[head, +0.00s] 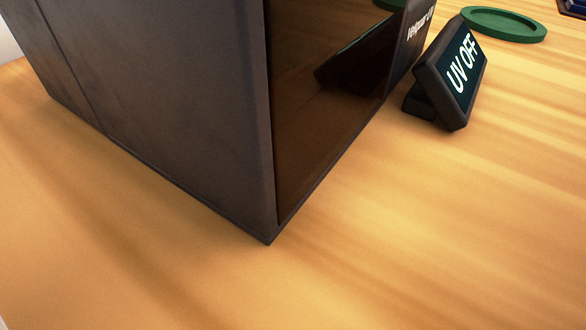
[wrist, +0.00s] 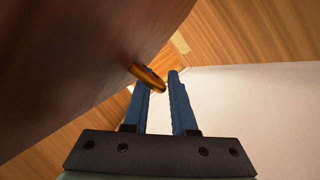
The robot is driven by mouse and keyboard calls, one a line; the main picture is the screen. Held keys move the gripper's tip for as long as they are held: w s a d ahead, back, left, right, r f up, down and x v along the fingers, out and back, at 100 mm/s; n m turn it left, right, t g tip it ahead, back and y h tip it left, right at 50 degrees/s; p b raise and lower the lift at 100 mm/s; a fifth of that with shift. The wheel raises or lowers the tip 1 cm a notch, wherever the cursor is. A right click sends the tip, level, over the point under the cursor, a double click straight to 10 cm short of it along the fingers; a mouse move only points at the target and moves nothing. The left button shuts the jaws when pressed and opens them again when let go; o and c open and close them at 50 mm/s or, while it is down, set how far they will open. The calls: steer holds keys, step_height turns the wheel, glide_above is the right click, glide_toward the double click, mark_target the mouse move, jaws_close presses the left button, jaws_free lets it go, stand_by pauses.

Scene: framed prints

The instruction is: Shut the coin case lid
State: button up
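My gripper (wrist: 158,84) shows in the wrist view as two blue fingers on a dark mount, standing apart with a gap between them. A short brass-coloured piece (wrist: 147,76) sticks out from a dark brown surface (wrist: 70,60) at the left. It crosses over the left finger, and its end lies in the gap near the right finger; I cannot tell if it touches either. The brown surface may be part of the coin case or its lid, but the frames do not settle this. My gripper is not in the head view.
In the head view, a large dark box (head: 180,100) with a dark glossy front stands on the wooden surface (head: 420,230). A small display (head: 460,75) reading "UV OFF" and a green round dish (head: 503,24) are at the right. The front right is clear.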

jaws_close()
stand_by(1.3)
